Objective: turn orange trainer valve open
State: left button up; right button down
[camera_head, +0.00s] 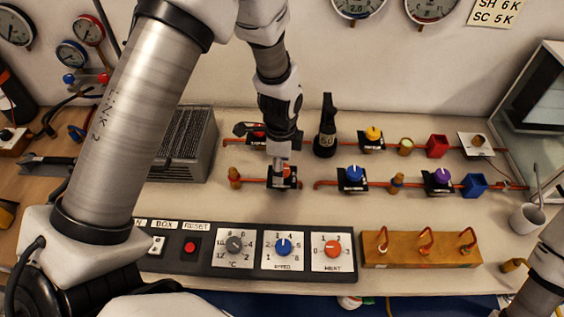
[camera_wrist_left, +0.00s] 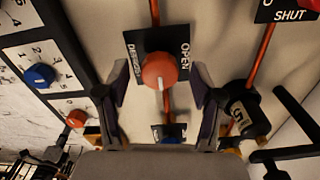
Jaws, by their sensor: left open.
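The orange valve knob (camera_wrist_left: 159,70) sits on a black plate on a copper-coloured pipe, seen close up in the wrist view. The plate reads OPEN at the right; the lettering at the left is hard to read. The knob's white mark points down the picture, between the two. My left gripper (camera_wrist_left: 159,88) is open, one finger on each side of the knob, with gaps visible between fingers and knob. In the head view my left gripper (camera_head: 282,165) comes down over the valve and hides most of it. My right gripper is out of view.
A blue valve (camera_head: 354,175) and a purple valve (camera_head: 442,178) lie along the same pipe. A yellow valve (camera_head: 373,136) and a black bottle-shaped object (camera_head: 326,130) stand behind. A control panel (camera_head: 205,262) and a wooden block (camera_head: 420,250) are in front.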

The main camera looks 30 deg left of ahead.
pick_arm(q)
jog(key=shift+w+f, duration=0.2)
jog(key=shift+f, duration=0.25)
jog(key=shift+s+r, duration=0.15)
jog(key=shift+s, duration=0.2)
jog(key=c, duration=0.3)
jog(key=shift+r, duration=0.1)
jog(key=c, duration=0.6)
jog(key=shift+c, duration=1.2)
